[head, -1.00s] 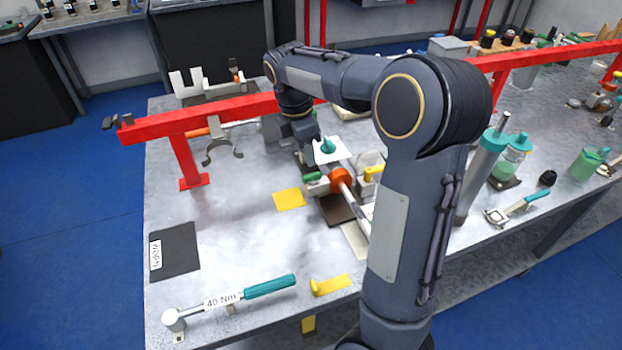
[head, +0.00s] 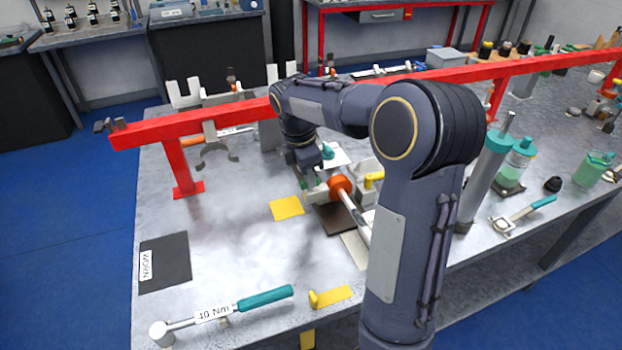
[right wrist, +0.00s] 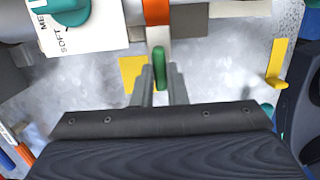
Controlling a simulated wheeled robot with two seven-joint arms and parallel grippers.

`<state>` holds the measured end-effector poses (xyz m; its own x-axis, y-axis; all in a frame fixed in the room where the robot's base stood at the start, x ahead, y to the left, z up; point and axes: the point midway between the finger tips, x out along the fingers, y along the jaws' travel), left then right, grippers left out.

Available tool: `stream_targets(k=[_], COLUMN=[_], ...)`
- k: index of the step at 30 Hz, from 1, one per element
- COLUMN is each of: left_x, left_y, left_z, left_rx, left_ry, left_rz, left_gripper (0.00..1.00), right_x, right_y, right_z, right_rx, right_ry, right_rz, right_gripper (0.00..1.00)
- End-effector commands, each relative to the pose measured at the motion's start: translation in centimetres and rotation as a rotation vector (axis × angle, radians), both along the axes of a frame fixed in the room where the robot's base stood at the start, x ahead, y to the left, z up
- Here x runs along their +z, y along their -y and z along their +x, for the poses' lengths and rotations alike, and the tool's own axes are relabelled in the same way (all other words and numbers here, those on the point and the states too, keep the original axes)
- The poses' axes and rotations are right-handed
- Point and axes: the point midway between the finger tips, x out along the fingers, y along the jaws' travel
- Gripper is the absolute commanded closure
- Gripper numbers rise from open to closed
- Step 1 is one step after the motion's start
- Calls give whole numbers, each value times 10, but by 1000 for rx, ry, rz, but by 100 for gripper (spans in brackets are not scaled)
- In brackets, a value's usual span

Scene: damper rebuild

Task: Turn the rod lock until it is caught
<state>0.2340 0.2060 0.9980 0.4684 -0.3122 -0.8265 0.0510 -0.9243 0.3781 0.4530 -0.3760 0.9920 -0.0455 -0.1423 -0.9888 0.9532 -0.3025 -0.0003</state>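The rod lock has an orange collar (head: 339,188) around a bright metal rod (head: 352,212), at the middle of the bench. In the right wrist view the collar (right wrist: 157,11) carries a pale lever with a green grip (right wrist: 159,68) at its end, pointing toward my gripper. My right gripper (right wrist: 161,80) has its fingers close on both sides of the green grip and looks shut on it. In the head view my right gripper (head: 312,182) reaches down at the collar's left and hides the grip. My left gripper is not in view.
A white card with a teal knob (head: 328,151) stands just behind the collar. A red rail (head: 195,122) crosses the bench behind. A yellow square (head: 287,208), a yellow hook piece (head: 330,296) and a torque wrench (head: 225,312) lie in front.

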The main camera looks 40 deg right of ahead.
Motion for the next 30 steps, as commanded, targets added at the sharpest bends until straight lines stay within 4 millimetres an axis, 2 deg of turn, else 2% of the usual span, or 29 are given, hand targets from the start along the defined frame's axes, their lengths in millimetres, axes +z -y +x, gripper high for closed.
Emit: stream_targets(k=[2,8,21,30], left_x=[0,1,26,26], left_y=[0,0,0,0], left_z=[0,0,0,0], left_rx=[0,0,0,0], left_ry=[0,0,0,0], left_rz=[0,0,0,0], left_gripper=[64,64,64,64], right_x=[0,1,2,0], right_y=[0,0,1,1], right_z=[0,0,1,2], right_rx=[0,-9,-357,-402], right_ry=[0,0,-2,0], right_rz=[0,0,-1,0], right_gripper=[100,100,100,100])
